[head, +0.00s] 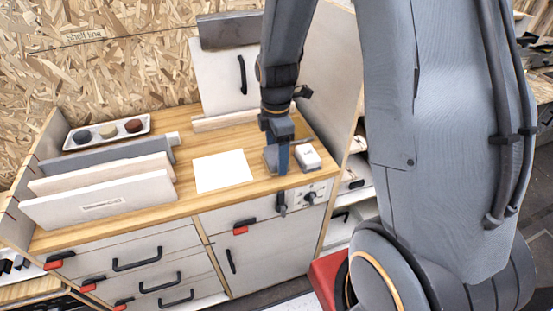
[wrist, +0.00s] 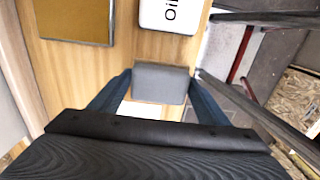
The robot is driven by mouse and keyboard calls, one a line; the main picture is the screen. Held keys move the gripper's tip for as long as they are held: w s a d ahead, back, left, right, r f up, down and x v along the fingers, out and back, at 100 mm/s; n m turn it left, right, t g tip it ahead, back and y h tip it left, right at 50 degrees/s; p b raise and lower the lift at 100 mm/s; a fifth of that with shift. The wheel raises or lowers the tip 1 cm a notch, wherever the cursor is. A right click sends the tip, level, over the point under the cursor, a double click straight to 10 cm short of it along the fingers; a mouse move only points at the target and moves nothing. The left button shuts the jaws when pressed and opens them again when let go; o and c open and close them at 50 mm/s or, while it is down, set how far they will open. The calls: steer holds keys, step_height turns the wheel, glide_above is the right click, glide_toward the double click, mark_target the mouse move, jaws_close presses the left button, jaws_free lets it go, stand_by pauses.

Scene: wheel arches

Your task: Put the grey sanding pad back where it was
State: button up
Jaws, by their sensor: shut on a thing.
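The grey sanding pad (wrist: 162,83) is a small grey block between the two blue fingers of my gripper (wrist: 160,84) in the wrist view. My gripper is shut on it. In the head view my gripper (head: 283,165) is low over the right part of the wooden worktop, and the pad (head: 270,157) shows partly behind the front finger. I cannot tell whether the pad touches the worktop. A white sheet (head: 222,170) lies left of it. A white block with black lettering, reading "Oil" in the wrist view (wrist: 168,14), sits close on the right (head: 308,156).
A white tray (head: 107,132) with several round pieces stands at the back left. Upright panels (head: 100,200) stand on the left worktop. A brown framed flat piece (wrist: 75,22) lies near the "Oil" block. The worktop ends at a front edge above drawers (head: 140,264).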

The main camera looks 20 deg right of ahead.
steer(key=shift+f+p, duration=0.3)
steer(key=shift+f, duration=1.1)
steer(key=shift+f, duration=0.15)
steer(key=o, duration=1.1)
step_height(320, 180, up, 12)
steer(key=b, duration=0.3)
steer(key=shift+b, duration=0.3)
steer(key=shift+s+m, duration=0.6)
steer(key=shift+m, duration=0.5)
steer(key=s+f+m+t, duration=0.1)
steer(key=s+m+t, duration=0.1)
steer(key=s+m, duration=0.6)
steer(key=m, duration=0.7)
steer(key=shift+f+m, duration=0.4)
